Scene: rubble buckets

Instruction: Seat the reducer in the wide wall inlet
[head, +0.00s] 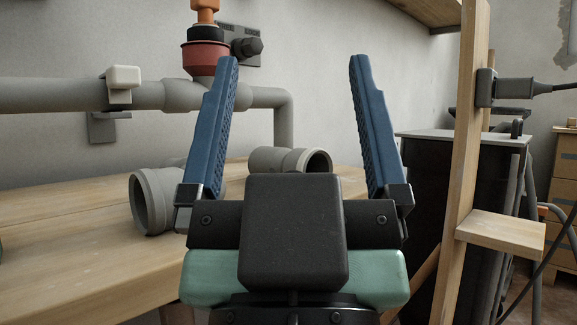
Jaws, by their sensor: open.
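I cannot tell which fitting is the reducer. A grey wall pipe (60,95) carries a red collar (204,58). I cannot make out the wide wall inlet for certain.
The wooden workbench (60,250) has clear room at left. A wooden post (463,150) with a small shelf (500,232) stands close at right, before a dark cabinet (425,165).

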